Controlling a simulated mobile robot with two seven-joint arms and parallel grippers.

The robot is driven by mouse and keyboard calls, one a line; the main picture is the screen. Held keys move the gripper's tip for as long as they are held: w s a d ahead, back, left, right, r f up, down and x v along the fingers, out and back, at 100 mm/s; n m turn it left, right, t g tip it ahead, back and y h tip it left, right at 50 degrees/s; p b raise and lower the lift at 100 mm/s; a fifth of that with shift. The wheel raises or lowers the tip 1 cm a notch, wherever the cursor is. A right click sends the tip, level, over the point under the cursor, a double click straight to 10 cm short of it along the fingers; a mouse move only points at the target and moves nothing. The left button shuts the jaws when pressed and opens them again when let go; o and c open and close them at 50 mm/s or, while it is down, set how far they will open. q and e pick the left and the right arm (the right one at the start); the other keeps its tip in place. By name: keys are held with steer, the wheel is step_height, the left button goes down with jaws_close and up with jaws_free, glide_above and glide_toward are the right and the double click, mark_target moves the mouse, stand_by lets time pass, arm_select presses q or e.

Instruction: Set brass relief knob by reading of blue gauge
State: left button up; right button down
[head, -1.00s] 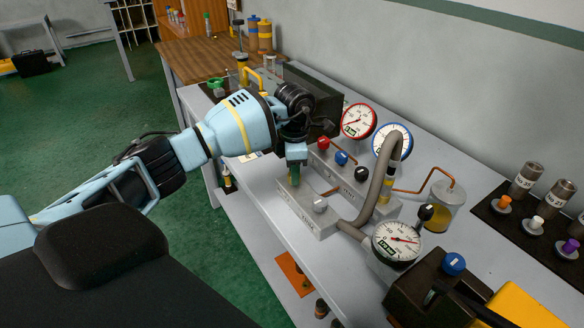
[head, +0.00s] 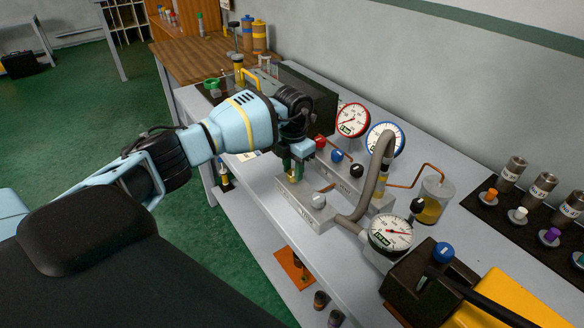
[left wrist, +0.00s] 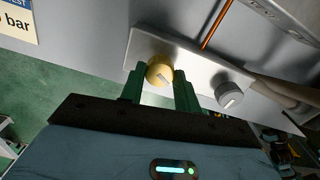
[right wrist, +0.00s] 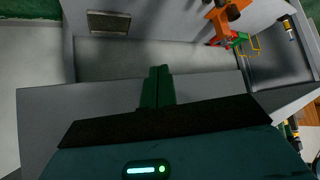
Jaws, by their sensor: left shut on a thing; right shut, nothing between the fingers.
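In the head view my left gripper (head: 293,170) reaches down to the block's left end. The blue-rimmed gauge (head: 385,139) stands at the back; its needle is too small to read surely. My right gripper (right wrist: 158,72) is shut and empty, above a grey surface in the right wrist view.
A red-rimmed gauge (head: 352,120) stands left of the blue one. A grey knob (head: 318,200) shares the brass knob's block. A grey hose (head: 381,175) arches beside a lower white gauge (head: 390,234). Red, blue and black knobs line the block behind. A glass jar (head: 433,200) stands right.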

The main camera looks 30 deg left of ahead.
mark_target(293, 173)
stand_by(0.4)
arm_select(q)
steer(key=o, duration=1)
steer(key=shift+r, duration=0.1)
step_height(293, 173, up, 8)
steer(key=shift+f, duration=0.2)
